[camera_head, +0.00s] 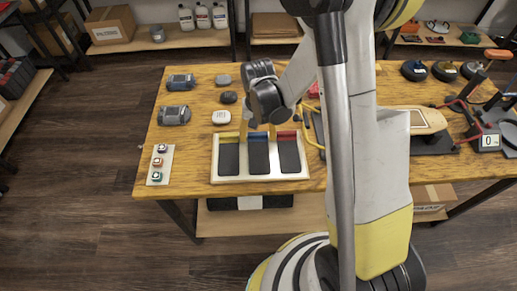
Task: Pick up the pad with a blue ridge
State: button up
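A pale tray (261,180) near the front of the wooden table holds three dark pads side by side. The middle pad with a blue ridge (258,156) lies between a pad with a yellow ridge (229,158) on the left and a pad with a red ridge (289,157) on the right. My gripper (258,128) hangs just behind the tray's back edge in the picture, close to the blue ridge. Its fingers are small and partly hidden by the dark wrist. I cannot tell whether it touches the pad.
A small panel with several buttons (160,165) lies left of the tray. Grey and white pieces, among them a white one (221,117), lie behind it. Red-framed equipment (466,107) and a number display (489,142) stand at the right. My arm hides the table's middle.

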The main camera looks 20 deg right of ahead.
jog(key=c, duration=0.5)
jog(key=shift+c, duration=0.2)
jog(key=shift+r, duration=0.3)
notch_tip(320, 180, up, 4)
jog(key=p, duration=0.2)
jog(key=shift+f+p, duration=0.1)
jog(key=shift+p, duration=0.25)
jog(key=s+d+r+p, duration=0.7)
jog(key=d+r, duration=0.2)
jog(key=r, duration=0.1)
jog(key=shift+s+r, duration=0.25)
jog(key=shift+r, duration=0.1)
